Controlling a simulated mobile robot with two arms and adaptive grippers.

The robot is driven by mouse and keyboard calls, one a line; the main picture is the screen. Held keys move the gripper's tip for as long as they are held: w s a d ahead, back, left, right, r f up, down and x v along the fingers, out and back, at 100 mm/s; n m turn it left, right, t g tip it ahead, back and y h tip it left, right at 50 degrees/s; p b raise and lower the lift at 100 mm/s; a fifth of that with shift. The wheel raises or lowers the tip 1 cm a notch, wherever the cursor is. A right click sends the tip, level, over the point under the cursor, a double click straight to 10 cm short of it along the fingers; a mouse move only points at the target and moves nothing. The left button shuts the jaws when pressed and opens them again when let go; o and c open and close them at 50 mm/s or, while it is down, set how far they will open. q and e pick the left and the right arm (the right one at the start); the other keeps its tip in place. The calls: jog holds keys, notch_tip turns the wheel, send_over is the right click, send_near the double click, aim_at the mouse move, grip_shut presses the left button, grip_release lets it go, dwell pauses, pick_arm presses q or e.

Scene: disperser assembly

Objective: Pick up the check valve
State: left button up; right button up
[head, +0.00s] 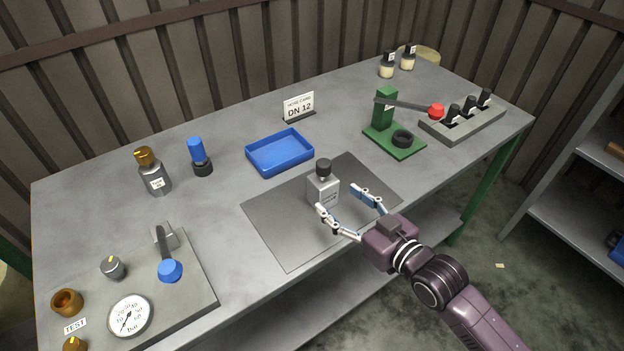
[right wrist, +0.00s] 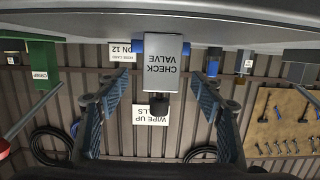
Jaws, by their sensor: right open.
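The check valve (head: 322,189) is a grey block with a dark round cap, standing upright on the dark mat (head: 280,240). In the right wrist view, which is upside down, its labelled face "CHECK VALVE" (right wrist: 161,66) sits centred between the fingers. My right gripper (head: 339,199) is open and empty, its fingers pointing toward the valve from the front right. In the right wrist view the two fingers (right wrist: 160,88) are spread wide on either side, clear of the valve. My left gripper is not in view.
A blue tray (head: 253,160) lies behind the mat. A green press (head: 383,108) with a long lever and a grey rack (head: 470,124) stand at the right. A test plate with gauge (head: 130,315), a blue-topped part (head: 197,150) and a brass-topped part (head: 152,178) are at left.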

aim_at(330, 193)
jog(key=shift+w+a, duration=0.3)
jog(key=shift+w, duration=0.1)
jog(key=shift+r+p+x, duration=0.2)
jog(key=shift+p+x, duration=0.2)
jog(key=shift+x, duration=0.7)
jog(key=x, duration=0.2)
jog(key=shift+w+a+f, duration=0.1)
jog(key=shift+w+a, duration=0.15)
jog(key=shift+a, duration=0.05)
jog(key=shift+w+a+f, duration=0.15)
jog(key=shift+w+a, duration=0.05)
jog(key=shift+w, duration=0.1)
jog(key=shift+w+a, duration=0.1)
jog(key=c, duration=1.6)
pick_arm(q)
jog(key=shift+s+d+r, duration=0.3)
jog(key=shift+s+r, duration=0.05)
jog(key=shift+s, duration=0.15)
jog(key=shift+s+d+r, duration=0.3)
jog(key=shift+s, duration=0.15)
pick_arm(e)
grip_shut()
